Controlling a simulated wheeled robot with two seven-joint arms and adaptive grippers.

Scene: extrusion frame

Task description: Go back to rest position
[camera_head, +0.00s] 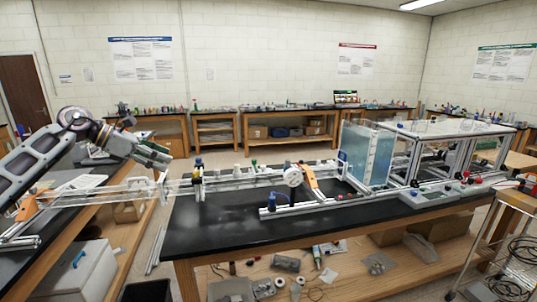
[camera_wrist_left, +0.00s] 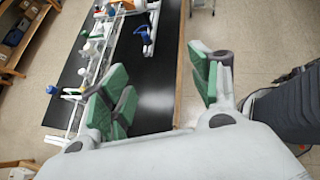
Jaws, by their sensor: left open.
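My left arm comes in from the left in the head view, with its gripper (camera_head: 155,153) held in the air above the left end of the extrusion frame (camera_head: 235,178). In the left wrist view the two green-padded fingers of the left gripper (camera_wrist_left: 160,85) stand wide apart with nothing between them. The black bench top (camera_wrist_left: 152,90) and the floor show beyond the fingers. My right gripper is in neither view.
The extrusion frame runs along the black bench (camera_head: 225,235) and juts past its left end. A clear water tank (camera_head: 366,155) stands toward the right. A wire-laden cart (camera_head: 515,215) stands at far right. The bench's front left part is clear.

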